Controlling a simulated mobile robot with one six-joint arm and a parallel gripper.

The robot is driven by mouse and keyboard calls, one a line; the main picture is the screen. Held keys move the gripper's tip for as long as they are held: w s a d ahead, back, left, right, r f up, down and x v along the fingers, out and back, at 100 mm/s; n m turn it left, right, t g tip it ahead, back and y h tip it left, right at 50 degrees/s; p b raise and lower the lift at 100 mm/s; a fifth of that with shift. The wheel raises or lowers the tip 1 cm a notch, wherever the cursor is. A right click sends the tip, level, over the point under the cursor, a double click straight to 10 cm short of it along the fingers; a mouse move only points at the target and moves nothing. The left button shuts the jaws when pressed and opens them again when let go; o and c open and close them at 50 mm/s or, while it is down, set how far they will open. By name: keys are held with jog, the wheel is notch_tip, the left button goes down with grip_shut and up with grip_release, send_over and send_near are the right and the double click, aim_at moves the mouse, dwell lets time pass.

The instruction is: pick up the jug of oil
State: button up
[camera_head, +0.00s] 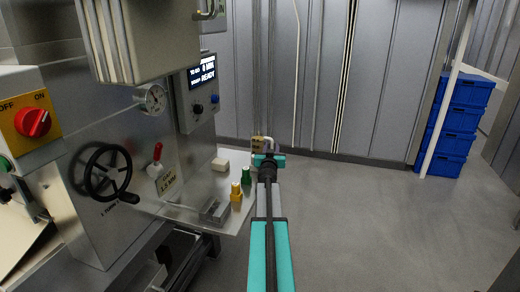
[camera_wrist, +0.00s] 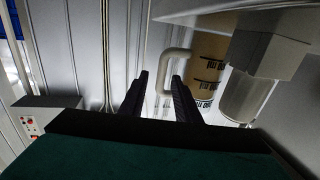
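The jug of oil (camera_wrist: 210,58) is amber-brown with dark measuring marks and a pale looped handle (camera_wrist: 174,62). It shows in the wrist view just beyond my fingers, to the upper right. In the head view the jug (camera_head: 257,143) is small, at the far end of the metal table, partly hidden by my gripper (camera_head: 268,158). In the wrist view my gripper (camera_wrist: 160,92) has its two dark fingers apart. The handle appears near the fingertips, between them in the picture. I cannot tell whether it touches a finger.
A large machine (camera_head: 120,150) stands left. Blue crates (camera_head: 450,140) are stacked right. The floor on the right is clear.

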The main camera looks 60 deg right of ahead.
aim_at(272, 140)
grip_shut()
jog(key=shift+r, duration=0.1)
jog(key=shift+r+p, duration=1.75)
jog(key=shift+r, duration=0.1)
jog(key=s+d+b, duration=0.2)
jog(key=s+b, duration=0.5)
jog(key=s, duration=0.1)
jog(key=s+d+b, duration=0.3)
jog(key=s+b, duration=0.5)
jog(key=s, duration=0.1)
jog(key=shift+d+f, duration=0.15)
jog(key=shift+d, duration=0.1)
jog(key=shift+a+f, duration=0.1)
